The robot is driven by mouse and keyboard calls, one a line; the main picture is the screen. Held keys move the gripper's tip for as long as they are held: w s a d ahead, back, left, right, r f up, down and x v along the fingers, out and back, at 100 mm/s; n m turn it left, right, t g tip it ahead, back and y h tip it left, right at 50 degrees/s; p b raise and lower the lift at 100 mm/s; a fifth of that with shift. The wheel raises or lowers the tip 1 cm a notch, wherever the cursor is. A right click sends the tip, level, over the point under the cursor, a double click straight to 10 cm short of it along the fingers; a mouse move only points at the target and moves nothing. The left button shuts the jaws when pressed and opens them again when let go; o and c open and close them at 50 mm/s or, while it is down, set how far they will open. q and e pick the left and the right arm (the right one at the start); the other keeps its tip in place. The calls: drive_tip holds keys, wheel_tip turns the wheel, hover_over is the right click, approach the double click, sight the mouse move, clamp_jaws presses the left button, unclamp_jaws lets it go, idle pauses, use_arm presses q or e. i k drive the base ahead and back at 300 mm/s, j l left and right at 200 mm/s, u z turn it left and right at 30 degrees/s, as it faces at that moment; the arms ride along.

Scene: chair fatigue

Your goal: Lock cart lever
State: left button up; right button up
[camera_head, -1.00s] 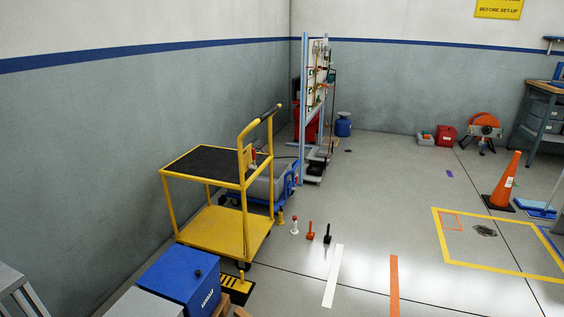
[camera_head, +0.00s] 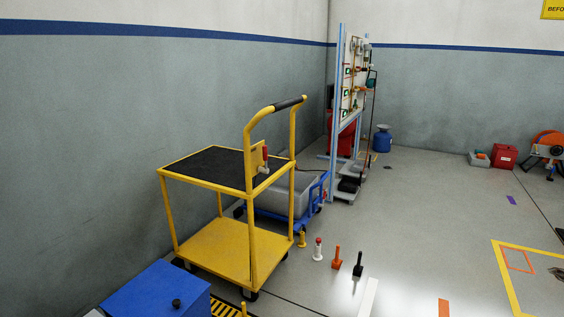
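The yellow cart (camera_head: 231,248) stands left of the middle, with a black mat (camera_head: 212,169) on its top shelf and a curved push handle (camera_head: 288,104) with a black grip at its right end. A small red and white lever (camera_head: 265,158) sits on a yellow plate (camera_head: 255,159) on the handle side of the cart. Whether the lever is locked is too small to tell. Neither of my grippers is in view.
A blue box (camera_head: 155,291) stands at the front left, close to the cart. Several small posts, one orange (camera_head: 336,257) and one black (camera_head: 358,264), stand on the floor right of the cart. A blue-framed trolley (camera_head: 318,190) and a tall panel rack (camera_head: 350,110) stand behind. Open floor lies to the right.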

sight(265, 159)
drive_tip(key=i+z, duration=0.3)
drive_tip(key=i, duration=0.2)
drive_tip(key=i+z, duration=0.25)
drive_tip(key=i, duration=0.2)
drive_tip(key=i+j+z, duration=0.3)
drive_tip(key=i, duration=0.2)
drive_tip(key=l, duration=0.1)
